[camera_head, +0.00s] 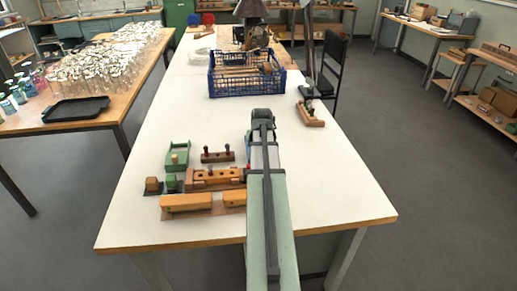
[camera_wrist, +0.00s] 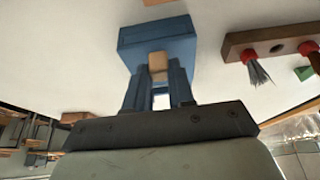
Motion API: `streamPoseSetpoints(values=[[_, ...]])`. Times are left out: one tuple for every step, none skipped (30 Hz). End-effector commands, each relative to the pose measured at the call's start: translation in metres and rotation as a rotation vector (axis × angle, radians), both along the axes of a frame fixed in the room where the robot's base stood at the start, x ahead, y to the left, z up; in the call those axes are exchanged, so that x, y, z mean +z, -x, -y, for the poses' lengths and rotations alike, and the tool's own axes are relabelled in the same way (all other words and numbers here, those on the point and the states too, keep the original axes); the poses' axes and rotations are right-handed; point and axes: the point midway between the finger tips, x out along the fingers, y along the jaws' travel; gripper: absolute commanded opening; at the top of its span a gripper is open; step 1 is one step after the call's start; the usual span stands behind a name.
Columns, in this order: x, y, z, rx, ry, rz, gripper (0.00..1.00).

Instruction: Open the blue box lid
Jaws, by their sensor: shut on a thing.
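The blue box (camera_wrist: 165,38) shows in the wrist view, with a small light wooden knob (camera_wrist: 158,62) on the side facing me. My gripper (camera_wrist: 158,72) is shut on this knob, one finger on each side of it. The box is close beyond the fingertips, and I see no open gap at its lid. I cannot tell whether the lid has shifted. In the head view my own arm covers the gripper and most of the area around the box.
A wooden block with a hole and grey bristles (camera_wrist: 255,70) is right of the box in the wrist view. In the head view a green box (camera_head: 177,155), a wooden holder (camera_head: 215,179) and orange wooden boxes (camera_head: 187,203) lie left of my arm. A blue crate (camera_head: 232,86) stands farther back.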

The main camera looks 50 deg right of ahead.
Motion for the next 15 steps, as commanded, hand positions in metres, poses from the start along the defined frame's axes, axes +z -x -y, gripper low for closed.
streamPoseSetpoints(values=[[0.0001,-0.0001,-0.0002,0.0,-0.001,0.001,0.07],[0.0001,-0.0001,-0.0002,0.0,-0.001,0.001,0.04],[0.0001,-0.0002,-0.0002,0.0,-0.001,0.001,0.0],[0.0001,-0.0002,-0.0002,0.0,-0.001,0.001,0.0],[0.0001,-0.0002,-0.0002,0.0,-0.001,0.001,0.0],[0.0001,-0.0002,-0.0002,0.0,-0.001,0.001,0.0],[0.0001,-0.0002,-0.0002,0.0,-0.001,0.001,0.0],[0.0001,-0.0002,-0.0002,0.0,-0.001,0.001,0.0],[0.0001,-0.0002,-0.0002,0.0,-0.001,0.001,0.0],[0.0001,-0.0003,-0.0003,0.0,-0.001,0.001,0.0],[0.0001,-0.0003,-0.0003,0.0,-0.001,0.001,0.0],[0.0001,-0.0003,-0.0003,0.0,-0.001,0.001,0.0],[0.0001,-0.0003,-0.0002,0.0,-0.001,0.001,0.0],[0.0001,-0.0003,-0.0002,0.0,-0.001,0.001,0.0],[0.0002,-0.0006,0.0,0.0,-0.001,0.001,0.0]])
